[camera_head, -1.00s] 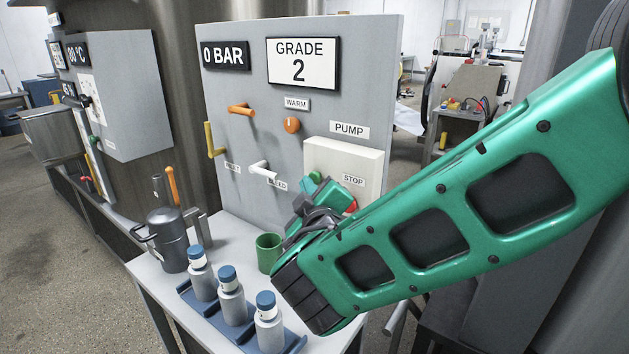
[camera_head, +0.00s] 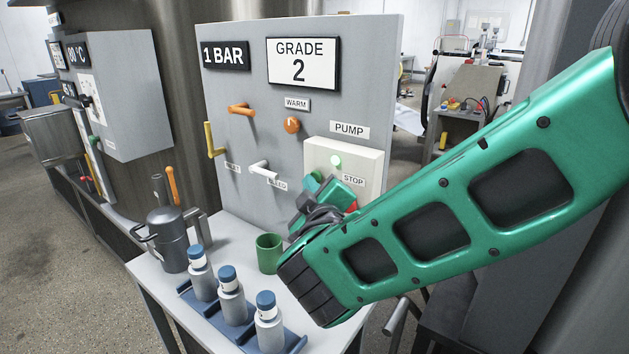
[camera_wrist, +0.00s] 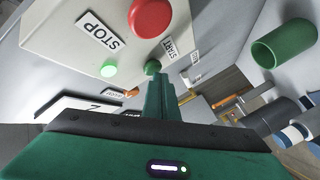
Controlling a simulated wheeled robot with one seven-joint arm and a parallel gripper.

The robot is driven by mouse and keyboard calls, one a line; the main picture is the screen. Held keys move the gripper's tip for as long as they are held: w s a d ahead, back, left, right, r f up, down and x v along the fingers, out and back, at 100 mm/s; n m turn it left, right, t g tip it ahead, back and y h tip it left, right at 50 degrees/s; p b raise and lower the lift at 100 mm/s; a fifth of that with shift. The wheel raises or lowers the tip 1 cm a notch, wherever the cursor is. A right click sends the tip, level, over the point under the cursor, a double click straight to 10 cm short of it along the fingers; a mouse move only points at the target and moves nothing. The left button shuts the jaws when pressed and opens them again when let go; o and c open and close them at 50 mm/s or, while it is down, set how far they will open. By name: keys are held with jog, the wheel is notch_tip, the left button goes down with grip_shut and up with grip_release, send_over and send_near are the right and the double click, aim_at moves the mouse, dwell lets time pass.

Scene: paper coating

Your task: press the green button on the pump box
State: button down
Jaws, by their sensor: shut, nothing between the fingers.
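The white pump box (camera_head: 368,160) is on the grey panel below the PUMP label. In the wrist view, its green button (camera_wrist: 152,68) sits near the START label, right in front of my fingertips. I cannot tell whether they touch it. The red stop button (camera_wrist: 153,17) and a lit pale green lamp (camera_wrist: 108,71) are on the same face. The lamp also glows in the head view (camera_head: 336,161). My gripper (camera_wrist: 163,80) is shut and empty, its fingers pointing at the green button. In the head view my gripper (camera_head: 325,195) partly covers the box's lower part.
The pressure display (camera_head: 225,56) reads 1 BAR. A green cup (camera_head: 269,254), a grey pot (camera_head: 172,240) and a blue rack (camera_head: 295,342) with blue-capped bottles stand on the table below my arm. Orange, yellow and white handles stick out of the panel to the left.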

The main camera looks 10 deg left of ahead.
jog(key=shift+s+a, duration=0.35)
jog(key=shift+s, duration=0.5)
jog(key=shift+s+a, duration=0.3)
jog(key=shift+s, duration=0.5)
jog(key=shift+s+a, duration=0.35)
jog(key=shift+s, duration=0.4)
jog(key=shift+s+a, duration=0.3)
jog(key=shift+s, duration=0.5)
